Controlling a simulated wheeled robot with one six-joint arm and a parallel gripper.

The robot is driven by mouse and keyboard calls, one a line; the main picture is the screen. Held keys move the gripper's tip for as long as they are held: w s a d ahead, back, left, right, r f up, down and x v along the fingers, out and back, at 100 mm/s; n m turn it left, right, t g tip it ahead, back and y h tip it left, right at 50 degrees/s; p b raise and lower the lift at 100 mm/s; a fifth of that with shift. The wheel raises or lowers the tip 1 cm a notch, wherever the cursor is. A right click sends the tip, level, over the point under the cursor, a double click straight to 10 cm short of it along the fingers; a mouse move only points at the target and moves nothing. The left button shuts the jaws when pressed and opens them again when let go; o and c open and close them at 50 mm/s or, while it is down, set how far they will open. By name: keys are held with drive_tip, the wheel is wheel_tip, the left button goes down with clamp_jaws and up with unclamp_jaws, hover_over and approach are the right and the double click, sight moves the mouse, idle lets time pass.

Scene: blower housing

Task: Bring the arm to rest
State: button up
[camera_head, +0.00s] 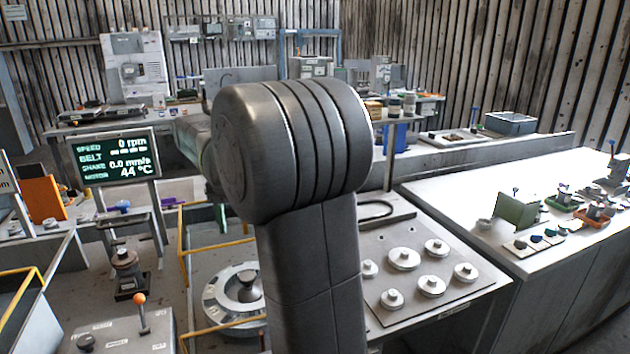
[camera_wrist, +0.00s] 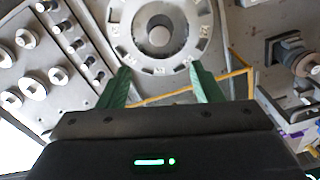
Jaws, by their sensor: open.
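My gripper (camera_wrist: 159,72) shows in the wrist view with its two green fingers wide apart and nothing between them. Beyond the fingertips is a round slotted ring (camera_wrist: 160,12) with a hub (camera_wrist: 159,36) in its middle. The same ring (camera_head: 222,300) shows in the head view, partly hidden behind my arm. My raised arm fills the middle of the head view and hides the gripper there. How far the fingertips are above the ring I cannot tell.
Yellow rails (camera_head: 183,255) stand beside the ring. A plate with several round metal knobs (camera_head: 403,258) lies right of my arm. A display (camera_head: 117,157) reads 0 rpm. A lever box (camera_head: 122,335) is at front left. A white bench (camera_head: 480,195) with small parts is at right.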

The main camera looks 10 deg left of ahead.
sight(247, 275)
wheel_tip(247, 275, down, 14)
drive_tip(key=shift+r, duration=0.1)
idle(0.5)
drive_tip(key=shift+r, duration=0.1)
